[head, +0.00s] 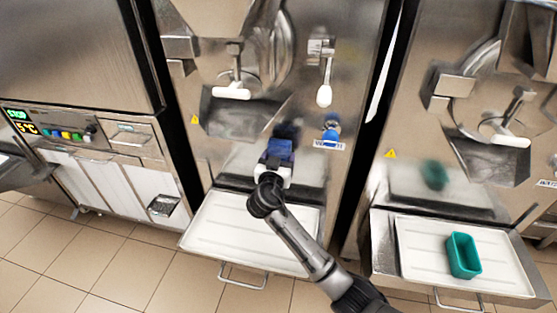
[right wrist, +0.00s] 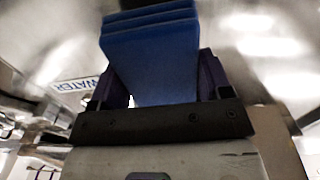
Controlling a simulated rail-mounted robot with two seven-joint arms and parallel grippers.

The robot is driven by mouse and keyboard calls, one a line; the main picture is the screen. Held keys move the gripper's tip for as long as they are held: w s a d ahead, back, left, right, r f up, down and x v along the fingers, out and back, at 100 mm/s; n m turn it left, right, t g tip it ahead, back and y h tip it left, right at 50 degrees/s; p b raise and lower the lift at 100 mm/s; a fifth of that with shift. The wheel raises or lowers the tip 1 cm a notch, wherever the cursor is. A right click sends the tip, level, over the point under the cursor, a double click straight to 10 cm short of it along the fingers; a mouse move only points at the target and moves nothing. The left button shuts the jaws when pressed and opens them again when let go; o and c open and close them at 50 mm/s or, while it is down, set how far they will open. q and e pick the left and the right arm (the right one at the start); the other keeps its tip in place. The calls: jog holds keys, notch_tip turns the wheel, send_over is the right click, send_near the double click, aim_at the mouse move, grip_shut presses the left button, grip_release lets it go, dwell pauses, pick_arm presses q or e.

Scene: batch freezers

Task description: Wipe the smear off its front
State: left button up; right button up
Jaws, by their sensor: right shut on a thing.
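My right gripper (head: 277,158) is shut on a blue cloth or pad with layered edges (right wrist: 152,50). In the head view the blue pad (head: 280,147) is at the lower front of the middle batch freezer (head: 352,75), above its white tray. A dark blurred patch, which looks like a reflection, shows on the steel just above the pad. I cannot tell whether the pad touches the steel. My left gripper is not in view.
The white tray (head: 215,232) below the gripper looks empty. A teal container (head: 463,255) stands on the right freezer's tray (head: 415,270). A white-handled lever (head: 324,95) and a blue tap (head: 331,130) project right of the gripper. A chute (head: 230,118) is above left.

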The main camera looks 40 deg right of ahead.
jog(key=shift+w+d, duration=0.25)
dwell(0.5)
jog(key=shift+w+d+b, duration=0.4)
jog(key=shift+d+b, duration=0.1)
jog(key=shift+d, duration=0.05)
jog(key=shift+s+d+p, duration=0.3)
jog(key=shift+s, duration=0.15)
jog(key=shift+s+d+f+b, duration=0.1)
jog(key=shift+d+f+b, duration=0.1)
jog(key=shift+b, duration=0.55)
jog(key=shift+w+a+b, duration=0.35)
jog(key=shift+w+a, duration=0.1)
jog(key=shift+w, duration=0.05)
jog(key=shift+r, duration=0.1)
